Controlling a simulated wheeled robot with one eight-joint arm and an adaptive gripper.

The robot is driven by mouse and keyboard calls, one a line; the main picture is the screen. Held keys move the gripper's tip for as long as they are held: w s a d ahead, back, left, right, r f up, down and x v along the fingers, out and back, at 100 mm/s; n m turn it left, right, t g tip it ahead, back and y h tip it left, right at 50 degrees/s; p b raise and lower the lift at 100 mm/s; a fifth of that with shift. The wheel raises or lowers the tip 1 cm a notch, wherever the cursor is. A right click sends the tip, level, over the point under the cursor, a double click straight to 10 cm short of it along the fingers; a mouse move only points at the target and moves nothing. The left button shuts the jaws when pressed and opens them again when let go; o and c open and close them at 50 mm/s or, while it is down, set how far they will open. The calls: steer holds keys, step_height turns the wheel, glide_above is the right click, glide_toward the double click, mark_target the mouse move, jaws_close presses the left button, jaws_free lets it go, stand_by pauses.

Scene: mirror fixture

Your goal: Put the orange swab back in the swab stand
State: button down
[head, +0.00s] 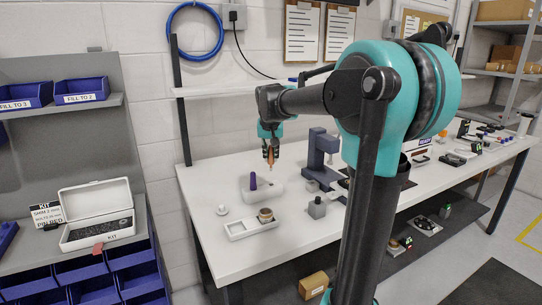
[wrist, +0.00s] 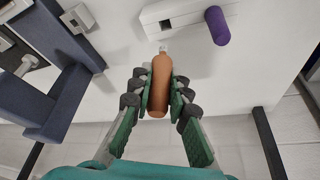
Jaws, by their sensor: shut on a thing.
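My gripper (head: 270,145) is shut on the orange swab (wrist: 158,92), with a finger on each side of its thick handle. In the head view the orange swab (head: 271,159) hangs roughly upright, its pale tip down, above the right part of the white swab stand (head: 270,192). In the wrist view the pale tip shows close to the edge of the stand (wrist: 178,17); I cannot tell whether they touch. A purple swab (head: 253,181) stands upright in the left part of the stand, and it also shows in the wrist view (wrist: 217,25).
A dark blue-grey press-like fixture (head: 320,150) stands right of the stand. A white tray (head: 240,229) with a round brass-coloured part (head: 265,215) is in front. A small white knobbed item (head: 222,210) and a grey block (head: 317,207) stand nearby. The bench's left front is clear.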

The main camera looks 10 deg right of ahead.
mark_target(271, 163)
steer(key=shift+f, duration=2.55)
steer(key=shift+f, duration=1.85)
steer(key=c, duration=1.4)
jaws_free()
steer(key=shift+o, duration=0.2)
steer(key=shift+r, duration=0.1)
steer(key=d+v, duration=0.1)
steer(key=v, duration=1)
steer(key=shift+s+a+r, duration=0.2)
steer(key=shift+a+r, duration=0.15)
steer(key=shift+a, duration=0.1)
